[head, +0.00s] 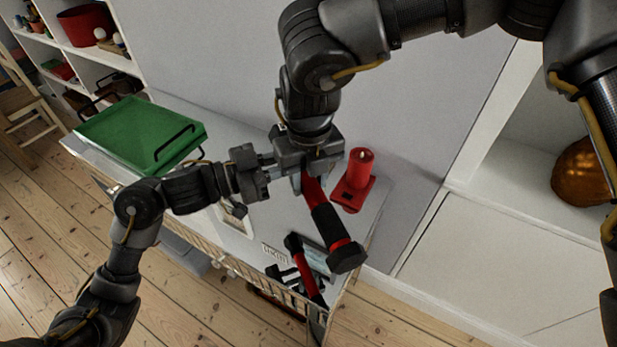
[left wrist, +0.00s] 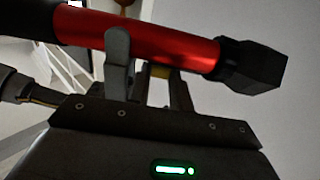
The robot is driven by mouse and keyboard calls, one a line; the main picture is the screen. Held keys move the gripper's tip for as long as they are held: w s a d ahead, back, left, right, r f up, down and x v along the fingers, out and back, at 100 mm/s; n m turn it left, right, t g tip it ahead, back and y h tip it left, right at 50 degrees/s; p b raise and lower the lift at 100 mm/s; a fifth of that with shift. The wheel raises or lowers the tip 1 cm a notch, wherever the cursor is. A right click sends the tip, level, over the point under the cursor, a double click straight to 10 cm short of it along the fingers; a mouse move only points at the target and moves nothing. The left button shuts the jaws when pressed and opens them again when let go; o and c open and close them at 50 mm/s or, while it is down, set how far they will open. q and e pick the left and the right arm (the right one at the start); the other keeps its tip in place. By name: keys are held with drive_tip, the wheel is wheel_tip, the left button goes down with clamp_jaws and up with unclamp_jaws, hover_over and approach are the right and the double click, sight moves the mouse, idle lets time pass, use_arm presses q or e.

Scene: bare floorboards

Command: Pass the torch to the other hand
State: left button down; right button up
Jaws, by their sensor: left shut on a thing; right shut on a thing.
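The torch (head: 328,220) is red and black and hangs at a slant above the cabinet top in the head view. My right gripper (head: 309,172) comes down from above and is shut on its upper red part. My left gripper (head: 282,176) reaches in from the left and is also shut on the torch, close beside the right gripper. In the left wrist view, the torch's red body (left wrist: 180,42) crosses my left gripper's fingers (left wrist: 148,62), with black parts at both ends. The exact finger contact is partly hidden in the head view.
A red candle (head: 361,168) on a red holder stands just right of the torch. A green case (head: 140,132) lies at the cabinet's left. A wall and white shelves lie behind and right.

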use_arm(q)
drive_tip(key=c, duration=1.2)
unclamp_jaws()
drive_tip(key=shift+s+a, duration=0.1)
